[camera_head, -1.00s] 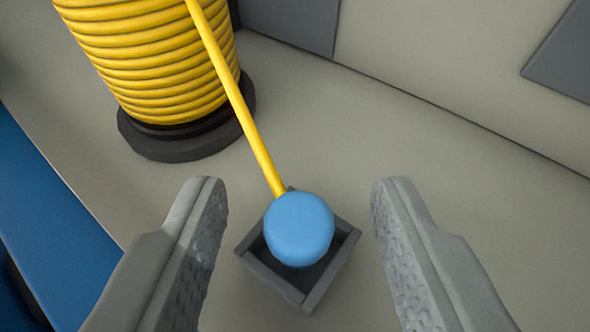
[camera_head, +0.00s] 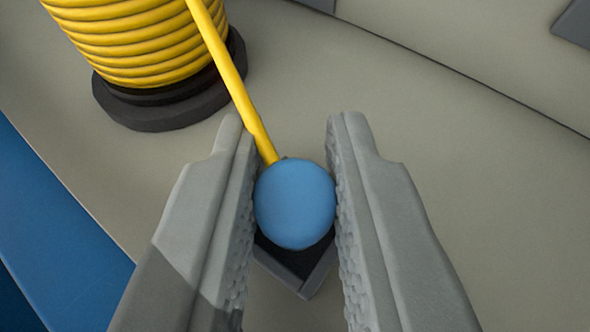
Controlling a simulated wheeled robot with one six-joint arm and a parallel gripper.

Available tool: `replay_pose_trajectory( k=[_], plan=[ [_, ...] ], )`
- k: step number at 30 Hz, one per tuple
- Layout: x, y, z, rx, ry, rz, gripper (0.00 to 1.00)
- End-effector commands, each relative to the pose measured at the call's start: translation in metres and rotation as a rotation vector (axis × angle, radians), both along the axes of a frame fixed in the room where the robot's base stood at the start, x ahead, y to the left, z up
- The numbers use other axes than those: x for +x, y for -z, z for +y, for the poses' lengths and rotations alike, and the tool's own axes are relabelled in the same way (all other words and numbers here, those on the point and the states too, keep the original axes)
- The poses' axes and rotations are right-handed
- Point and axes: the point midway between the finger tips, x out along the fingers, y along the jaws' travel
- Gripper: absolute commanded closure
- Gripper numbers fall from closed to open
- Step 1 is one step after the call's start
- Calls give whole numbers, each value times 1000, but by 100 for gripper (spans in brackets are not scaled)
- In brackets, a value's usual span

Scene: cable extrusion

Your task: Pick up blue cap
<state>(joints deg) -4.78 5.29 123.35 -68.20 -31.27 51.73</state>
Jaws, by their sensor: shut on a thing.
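The blue cap (camera_head: 295,204) is a round, smooth blue knob in the middle of the camera view. It sits over a small dark square holder (camera_head: 299,275), whose front corner shows below it. My gripper (camera_head: 294,150) has one grey, textured finger on each side of the cap. The fingers are shut on the cap, pressing its left and right sides. The fingers hide most of the holder, and the cap's underside is hidden.
A yellow cable (camera_head: 232,80) runs down to just behind the cap. A coil of yellow cable (camera_head: 140,45) stands on a dark round base (camera_head: 160,115) at the upper left. A blue surface (camera_head: 60,235) lies at the left.

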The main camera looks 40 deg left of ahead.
Motion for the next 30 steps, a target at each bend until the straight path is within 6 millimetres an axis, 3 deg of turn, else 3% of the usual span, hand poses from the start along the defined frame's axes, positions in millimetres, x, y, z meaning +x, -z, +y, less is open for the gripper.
replay_pose_trajectory(
  k=[16,21,30],
  plan=[
    [0,-85,0,0,-1,-4,100],
    [0,-97,0,1,1,-2,100],
    [0,-98,0,0,1,-1,100]
  ],
)
